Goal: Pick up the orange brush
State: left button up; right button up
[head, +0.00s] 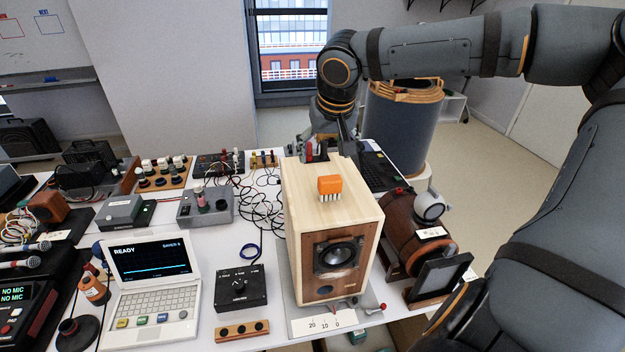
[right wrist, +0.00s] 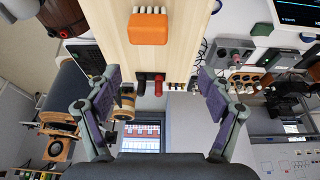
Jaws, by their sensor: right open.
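The orange brush (head: 329,187) lies bristles down on top of the wooden speaker box (head: 300,215). In the right wrist view the brush (right wrist: 148,29) shows near the top, on the pale wooden top, with its pale bristles at its upper edge. My right gripper (head: 328,148) is at the far end of the speaker box, behind the brush and apart from it. In the right wrist view its two fingers (right wrist: 158,92) are spread wide on either side of the box, with nothing held. My left gripper is not in view.
A laptop (head: 152,260) and a black control box (head: 240,288) stand left of the speaker. A wooden barrel-shaped object (head: 412,243) and a dark framed panel (head: 440,277) stand close on its right. Cables lie behind left. The speaker's top around the brush is clear.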

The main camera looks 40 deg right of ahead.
aim_at(330, 178)
jog(key=s+f, duration=0.1)
jog(key=s+d+f, duration=0.1)
jog(key=f, duration=0.1)
jog(key=shift+s, duration=0.3)
jog(key=shift+w+f, duration=0.65)
jog(key=shift+w, duration=0.35)
jog(key=f, duration=0.1)
jog(key=d+f+p, duration=0.1)
jog(key=f, duration=0.1)
jog(key=shift+w+d+f, duration=0.1)
jog(key=shift+f, duration=0.1)
jog(key=shift+w+d+f, duration=0.1)
jog(key=shift+f, duration=0.2)
jog(key=shift+w+f, duration=0.15)
jog(key=shift+w, duration=0.05)
jog(key=shift+c, duration=0.4)
jog(key=shift+s, duration=0.1)
jog(key=c, duration=0.5)
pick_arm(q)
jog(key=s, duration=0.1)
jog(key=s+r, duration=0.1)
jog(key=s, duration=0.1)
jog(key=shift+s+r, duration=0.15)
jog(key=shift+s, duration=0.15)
pick_arm(e)
jog(key=c, duration=0.8)
